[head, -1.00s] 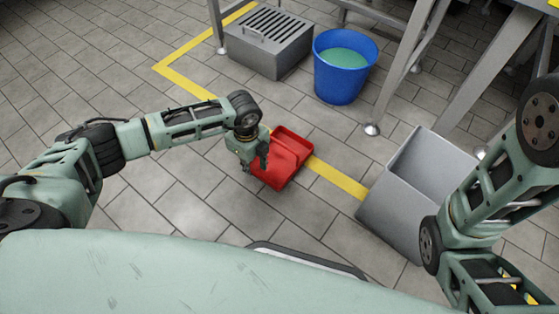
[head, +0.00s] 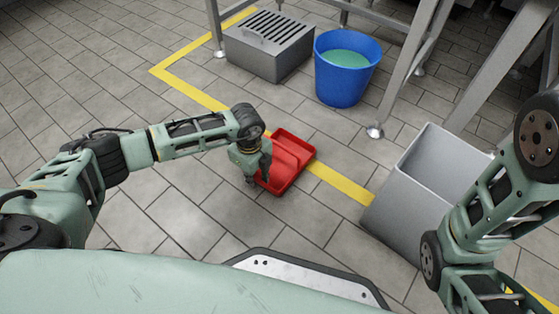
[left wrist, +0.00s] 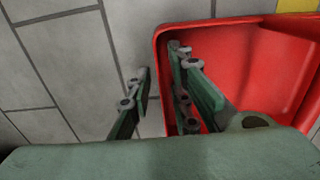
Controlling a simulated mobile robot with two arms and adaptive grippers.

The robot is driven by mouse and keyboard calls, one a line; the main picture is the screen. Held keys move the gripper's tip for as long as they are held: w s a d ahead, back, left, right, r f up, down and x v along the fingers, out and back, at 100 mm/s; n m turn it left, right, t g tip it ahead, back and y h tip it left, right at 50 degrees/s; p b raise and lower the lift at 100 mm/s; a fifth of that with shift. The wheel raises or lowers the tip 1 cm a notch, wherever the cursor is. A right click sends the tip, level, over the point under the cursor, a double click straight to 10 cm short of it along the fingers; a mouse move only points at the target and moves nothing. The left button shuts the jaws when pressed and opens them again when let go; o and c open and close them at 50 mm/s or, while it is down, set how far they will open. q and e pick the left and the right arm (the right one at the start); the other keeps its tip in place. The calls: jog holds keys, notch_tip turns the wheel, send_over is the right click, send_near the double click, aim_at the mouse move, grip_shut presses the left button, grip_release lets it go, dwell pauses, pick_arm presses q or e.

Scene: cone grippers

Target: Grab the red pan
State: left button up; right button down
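The red pan (head: 291,158) lies on the tiled floor in the middle of the head view, across the yellow line. It is a shallow tray with raised walls. My left gripper (head: 257,179) points down at the pan's near left edge. In the left wrist view the pan (left wrist: 262,70) fills the right side. The left gripper's fingers (left wrist: 160,95) are apart there, one over the floor left of the pan's wall, the others over the pan. I cannot tell whether any finger touches the wall. My right arm is at the right edge; its gripper is out of view.
A grey open bin (head: 405,215) stands to the right of the pan. A blue bucket (head: 343,85) with greenish liquid and a grey slatted box (head: 262,57) stand behind. Metal table legs (head: 400,75) rise near the bucket. The floor left of the pan is clear.

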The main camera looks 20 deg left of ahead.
pick_arm(q)
grip_shut()
dwell(0.3)
jog(key=shift+r, duration=0.15)
dwell(0.3)
